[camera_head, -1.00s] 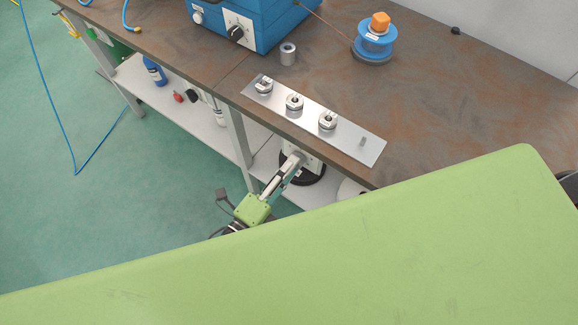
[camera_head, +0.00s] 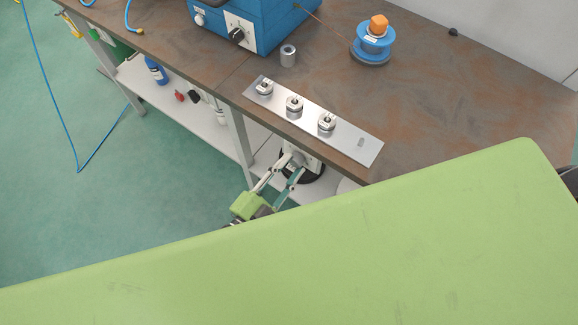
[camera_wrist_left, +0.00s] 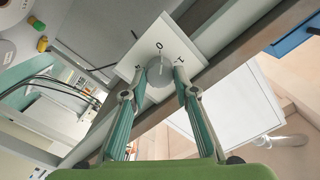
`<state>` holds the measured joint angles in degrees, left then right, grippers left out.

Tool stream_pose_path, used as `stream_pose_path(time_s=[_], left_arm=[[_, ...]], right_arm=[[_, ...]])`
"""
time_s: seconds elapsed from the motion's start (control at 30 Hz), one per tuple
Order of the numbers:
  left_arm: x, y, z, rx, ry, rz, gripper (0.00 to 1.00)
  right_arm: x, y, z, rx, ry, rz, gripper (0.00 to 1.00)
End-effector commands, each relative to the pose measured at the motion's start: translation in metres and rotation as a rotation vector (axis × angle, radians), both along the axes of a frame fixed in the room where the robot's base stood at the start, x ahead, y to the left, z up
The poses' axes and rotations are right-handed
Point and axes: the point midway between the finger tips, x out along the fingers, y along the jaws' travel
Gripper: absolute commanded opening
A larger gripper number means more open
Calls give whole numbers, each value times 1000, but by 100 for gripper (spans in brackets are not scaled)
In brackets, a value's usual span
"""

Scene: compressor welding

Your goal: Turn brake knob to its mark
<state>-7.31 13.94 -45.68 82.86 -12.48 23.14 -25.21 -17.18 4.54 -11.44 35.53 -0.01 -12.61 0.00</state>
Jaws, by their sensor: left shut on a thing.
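The brake knob (camera_wrist_left: 160,76) is a round grey knob on a square white plate (camera_wrist_left: 148,49) with dark marks around it, one of them a 0 at the top. The plate is on the front of the workbench (camera_head: 440,100), below its top edge. My left gripper (camera_wrist_left: 161,72) has its two fingertips on opposite sides of the knob and is shut on it. In the head view, the left gripper (camera_head: 291,165) reaches up to the bench front from below, and the knob is mostly hidden. I cannot tell exactly where the knob's pointer stands. My right gripper is not in view.
A metal plate (camera_head: 350,142) with several round fittings lies along the bench edge above the gripper. A blue box (camera_head: 262,22), a metal cylinder (camera_head: 288,55) and a blue spool (camera_head: 374,42) stand behind. A lower shelf (camera_head: 190,115) holds a blue bottle (camera_head: 155,71).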

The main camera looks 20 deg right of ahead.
Motion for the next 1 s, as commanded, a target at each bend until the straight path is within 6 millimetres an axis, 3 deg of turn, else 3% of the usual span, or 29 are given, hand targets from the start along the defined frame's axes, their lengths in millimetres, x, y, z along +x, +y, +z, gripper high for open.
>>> stream_pose_path(time_s=[0.33,0.83,0.87,0.9,1.0], left_arm=[[0,1,-1,-75,100,0,6],[0,1,-1,-88,117,1,6],[0,1,-1,-88,117,1,30],[0,1,-1,-88,117,1,40],[0,1,-1,-87,116,1,44]], right_arm=[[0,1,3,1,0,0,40],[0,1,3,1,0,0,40],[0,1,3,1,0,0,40],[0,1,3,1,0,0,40],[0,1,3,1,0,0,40]])
